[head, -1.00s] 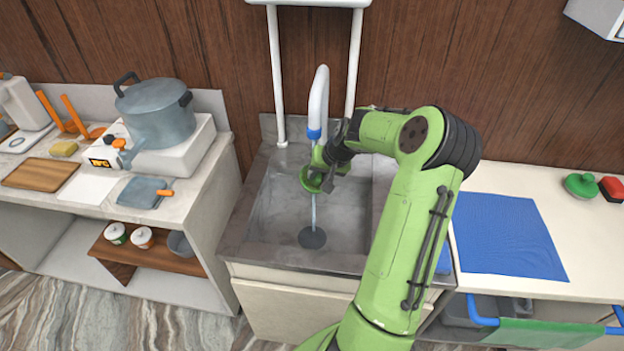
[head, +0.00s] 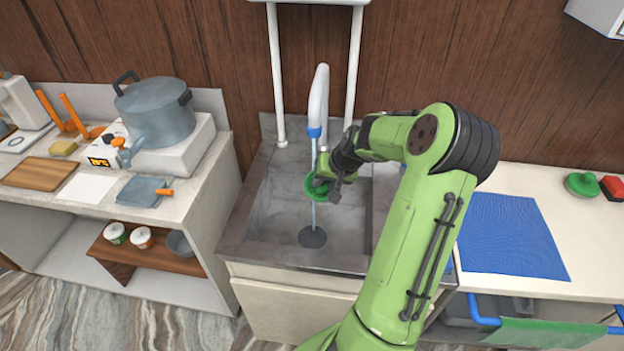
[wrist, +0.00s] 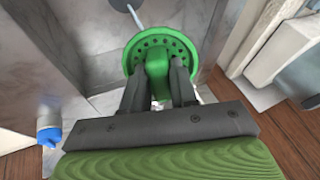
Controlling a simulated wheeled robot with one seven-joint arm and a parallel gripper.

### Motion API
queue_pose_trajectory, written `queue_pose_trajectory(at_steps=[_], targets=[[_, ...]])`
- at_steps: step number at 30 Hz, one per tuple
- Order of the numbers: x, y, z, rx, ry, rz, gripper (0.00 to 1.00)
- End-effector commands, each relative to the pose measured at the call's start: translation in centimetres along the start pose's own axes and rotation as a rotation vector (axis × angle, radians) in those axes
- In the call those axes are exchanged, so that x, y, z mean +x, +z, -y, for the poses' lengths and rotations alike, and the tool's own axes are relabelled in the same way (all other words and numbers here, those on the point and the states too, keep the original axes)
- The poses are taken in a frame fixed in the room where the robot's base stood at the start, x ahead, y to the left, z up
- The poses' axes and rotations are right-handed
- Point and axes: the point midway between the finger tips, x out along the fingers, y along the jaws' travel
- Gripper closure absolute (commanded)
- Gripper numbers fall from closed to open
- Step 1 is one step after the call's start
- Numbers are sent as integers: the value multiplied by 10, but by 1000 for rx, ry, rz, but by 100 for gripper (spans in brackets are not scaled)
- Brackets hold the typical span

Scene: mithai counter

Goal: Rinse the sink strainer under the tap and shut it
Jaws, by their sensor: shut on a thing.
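The green sink strainer (head: 322,191) is in the air over the sink, below the tap (head: 318,95). It is a round green disc with small holes, and its perforated face shows in the wrist view (wrist: 181,48). My gripper (wrist: 158,88) is shut on its raised middle grip. A thin pale water stream (head: 313,212) runs from the tap's blue-ringed outlet down to the dark drain (head: 312,237). In the head view the stream crosses the strainer; in the wrist view it shows by the rim. Whether water wets the whole strainer is unclear.
The grey stone sink (head: 262,222) is otherwise empty. A pot (head: 155,110) stands on a stove at left. White posts rise behind the sink.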

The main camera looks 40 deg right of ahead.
Motion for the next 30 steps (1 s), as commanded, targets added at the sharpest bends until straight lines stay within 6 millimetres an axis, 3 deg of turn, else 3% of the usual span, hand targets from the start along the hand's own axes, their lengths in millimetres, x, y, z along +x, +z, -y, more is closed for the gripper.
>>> queue_pose_trajectory(at_steps=[15,30], targets=[[-22,29,-27,2,1,-1,100],[-23,30,-28,1,0,-1,100]])
